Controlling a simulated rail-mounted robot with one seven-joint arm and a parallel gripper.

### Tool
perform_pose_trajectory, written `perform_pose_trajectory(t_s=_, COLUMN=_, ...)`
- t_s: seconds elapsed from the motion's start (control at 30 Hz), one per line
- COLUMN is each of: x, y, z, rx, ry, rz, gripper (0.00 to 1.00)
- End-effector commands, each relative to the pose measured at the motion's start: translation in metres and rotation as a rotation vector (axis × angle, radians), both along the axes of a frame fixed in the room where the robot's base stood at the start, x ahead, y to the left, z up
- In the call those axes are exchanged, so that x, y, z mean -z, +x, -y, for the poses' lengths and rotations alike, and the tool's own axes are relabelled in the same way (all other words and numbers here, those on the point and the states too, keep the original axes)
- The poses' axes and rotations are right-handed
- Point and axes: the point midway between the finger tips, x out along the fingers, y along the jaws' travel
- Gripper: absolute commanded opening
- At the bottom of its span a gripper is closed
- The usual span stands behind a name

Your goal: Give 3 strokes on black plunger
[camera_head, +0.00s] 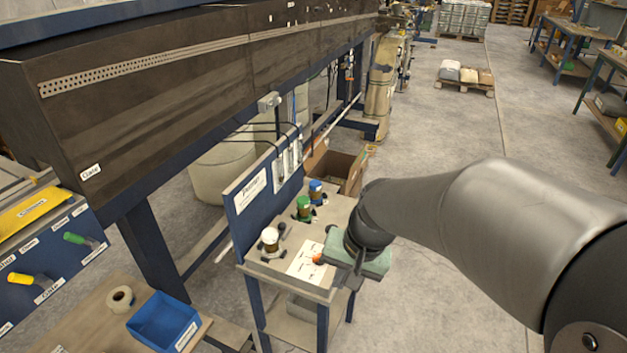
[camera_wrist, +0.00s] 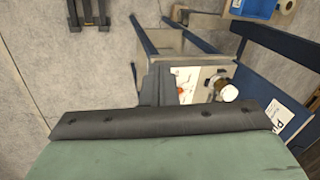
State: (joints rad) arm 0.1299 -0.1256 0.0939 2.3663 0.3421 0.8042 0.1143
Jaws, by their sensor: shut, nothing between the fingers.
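My gripper (camera_head: 354,281) is shut and empty, at the front right edge of the small pump table (camera_head: 258,269). Its shut dark fingers also show in the wrist view (camera_wrist: 157,86). On the table stand a white-topped pump (camera_head: 270,240), a green-topped pump (camera_head: 304,206) and a blue-topped pump (camera_head: 316,190), in a row away from me. Small dark knobs show beside them. I cannot make out which part is the black plunger; my gripper and arm hide part of the tabletop. The white-topped pump also shows in the wrist view (camera_wrist: 228,92), right of the fingers and apart from them.
A white sheet (camera_head: 305,262) with an orange item lies on the table near my gripper. A blue labelled panel (camera_head: 250,205) rises along the table's left side. A cardboard box (camera_head: 340,168) stands behind. A blue bin (camera_head: 163,321) is at lower left.

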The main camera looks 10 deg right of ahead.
Motion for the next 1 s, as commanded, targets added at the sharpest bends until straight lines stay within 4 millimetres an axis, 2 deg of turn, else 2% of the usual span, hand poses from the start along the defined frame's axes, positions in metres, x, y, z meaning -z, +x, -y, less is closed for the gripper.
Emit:
perform_pose_trajectory(t_s=0.03, x=-0.005, y=0.035, z=-0.003, rx=0.118, ry=0.075, rz=-0.003, gripper=0.0)
perform_pose_trajectory(t_s=0.1, x=-0.006, y=0.083, z=-0.006, rx=0.294, ry=0.191, rz=0.001, gripper=0.0)
perform_pose_trajectory(t_s=0.2, x=-0.002, y=0.148, z=-0.001, rx=0.552, ry=0.352, rz=0.0, gripper=0.0)
perform_pose_trajectory(t_s=0.3, x=0.005, y=0.201, z=0.012, rx=0.782, ry=0.493, rz=-0.011, gripper=0.0)
perform_pose_trajectory(t_s=0.4, x=0.013, y=0.238, z=0.028, rx=0.962, ry=0.602, rz=-0.028, gripper=0.0)
perform_pose_trajectory(t_s=0.5, x=0.02, y=0.26, z=0.04, rx=1.08, ry=0.671, rz=-0.041, gripper=0.0)
perform_pose_trajectory(t_s=0.6, x=0.023, y=0.27, z=0.045, rx=1.136, ry=0.704, rz=-0.047, gripper=0.0)
perform_pose_trajectory(t_s=1.0, x=0.025, y=0.272, z=0.046, rx=1.147, ry=0.709, rz=-0.048, gripper=0.0)
